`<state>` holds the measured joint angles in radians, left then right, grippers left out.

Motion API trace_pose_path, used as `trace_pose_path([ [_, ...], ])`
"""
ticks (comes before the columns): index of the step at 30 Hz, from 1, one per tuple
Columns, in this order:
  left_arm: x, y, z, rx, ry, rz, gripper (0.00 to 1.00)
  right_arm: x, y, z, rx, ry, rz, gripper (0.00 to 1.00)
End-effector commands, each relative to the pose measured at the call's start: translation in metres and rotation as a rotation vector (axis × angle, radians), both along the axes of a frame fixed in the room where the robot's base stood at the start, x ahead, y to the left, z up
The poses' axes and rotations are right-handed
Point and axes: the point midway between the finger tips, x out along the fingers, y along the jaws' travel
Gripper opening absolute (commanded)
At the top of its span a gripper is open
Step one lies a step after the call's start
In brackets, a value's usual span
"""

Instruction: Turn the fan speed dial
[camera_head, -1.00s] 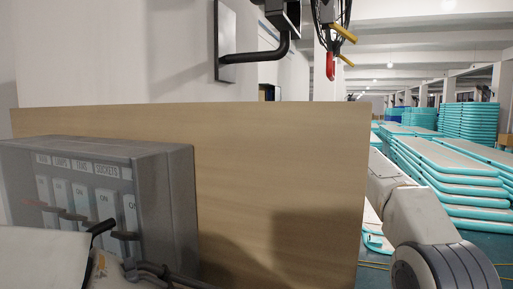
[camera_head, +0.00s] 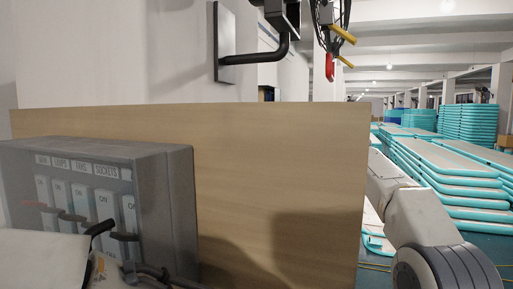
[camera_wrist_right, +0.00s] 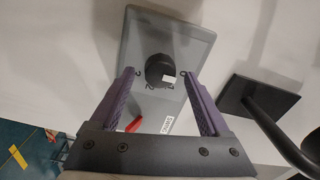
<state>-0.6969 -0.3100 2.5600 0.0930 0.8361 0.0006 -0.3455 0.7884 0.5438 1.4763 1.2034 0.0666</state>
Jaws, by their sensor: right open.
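The fan speed dial (camera_wrist_right: 160,70) is a round black knob with a small pale mark, on a grey box (camera_wrist_right: 187,38) in the right wrist view. Small markings surround it, and a white label (camera_wrist_right: 168,126) is on the box below it. My right gripper (camera_wrist_right: 158,74) is open, with its two purple fingers apart on either side of the dial in the picture. I see no finger closed on the knob; the depth gap is hard to judge. The dial does not show in the head view. My left arm shows at the lower left there, but its gripper cannot be made out.
A grey switch box (camera_head: 180,200) with labelled switches stands at left in the head view, before a wooden board (camera_head: 280,150). A black bracket (camera_head: 226,45) is on the wall. Teal-edged inflatable tracks (camera_head: 450,180) are stacked at right. A red part (camera_wrist_right: 135,125) shows beside a finger.

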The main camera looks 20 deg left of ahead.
Motion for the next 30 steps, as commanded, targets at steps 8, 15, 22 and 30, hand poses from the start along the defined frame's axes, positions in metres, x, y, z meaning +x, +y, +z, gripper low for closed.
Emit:
trace_pose_path([
  [8, 0.000, 0.000, -0.028, 0.000, 0.000, -0.001, 0.50, -0.001, -0.049, -0.004, 0.001, -0.003, -0.006, 0.80],
  [15, 0.000, 0.000, -0.038, 0.000, 0.000, -0.001, 0.50, -0.002, -0.090, -0.002, 0.000, 0.000, -0.003, 0.80],
  [22, 0.000, 0.000, -0.039, 0.000, 0.000, -0.001, 0.50, -0.003, -0.103, 0.000, -0.001, 0.000, -0.001, 0.80],
  [30, 0.000, 0.000, -0.039, 0.000, 0.000, -0.001, 0.50, -0.003, -0.102, 0.000, -0.001, 0.000, 0.000, 0.80],
])
